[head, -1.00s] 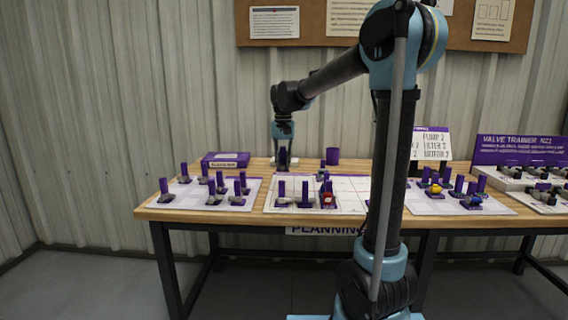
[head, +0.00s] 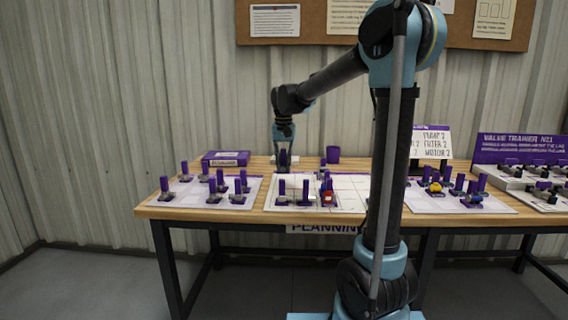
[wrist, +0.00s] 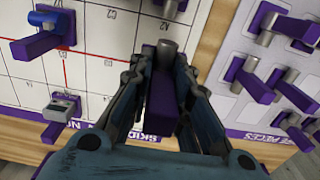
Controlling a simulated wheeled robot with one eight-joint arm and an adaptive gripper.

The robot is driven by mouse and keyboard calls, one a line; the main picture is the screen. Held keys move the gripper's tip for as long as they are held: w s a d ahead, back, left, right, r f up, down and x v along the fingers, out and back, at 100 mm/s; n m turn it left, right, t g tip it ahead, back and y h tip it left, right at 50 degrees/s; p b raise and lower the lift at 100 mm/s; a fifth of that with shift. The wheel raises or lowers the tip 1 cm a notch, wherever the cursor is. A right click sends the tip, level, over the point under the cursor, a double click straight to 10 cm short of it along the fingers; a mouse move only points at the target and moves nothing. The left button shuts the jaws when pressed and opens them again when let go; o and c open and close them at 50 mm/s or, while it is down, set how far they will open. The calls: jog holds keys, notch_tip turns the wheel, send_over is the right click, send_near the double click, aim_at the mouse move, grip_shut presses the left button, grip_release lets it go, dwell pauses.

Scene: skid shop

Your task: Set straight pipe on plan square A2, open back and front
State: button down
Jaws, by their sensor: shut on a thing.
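My gripper (head: 283,162) is over the back left part of the planning board (head: 350,184). In the wrist view its fingers (wrist: 163,72) are shut on the purple post of the straight pipe (wrist: 166,52). The pipe's grey body shows beyond the fingertips. The piece hangs close above the board's edge, beside the white grid squares (wrist: 100,80). Whether it touches the board is hard to tell.
Purple-post pieces stand on the board at its front left (head: 282,198), with a red one (head: 328,198) nearby. The pieces board (head: 218,188) lies to the left. A purple box (head: 225,158) and cup (head: 333,155) stand behind. The board's right part is clear.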

aim_at(283, 172)
jog(key=shift+f, duration=1.95)
jog(key=shift+f, duration=0.1)
jog(key=shift+f, duration=1.65)
jog(key=shift+f, duration=0.7)
jog(key=c, duration=1.4)
grip_release()
jog(key=shift+r, duration=0.6)
jog(key=shift+r, duration=3.5)
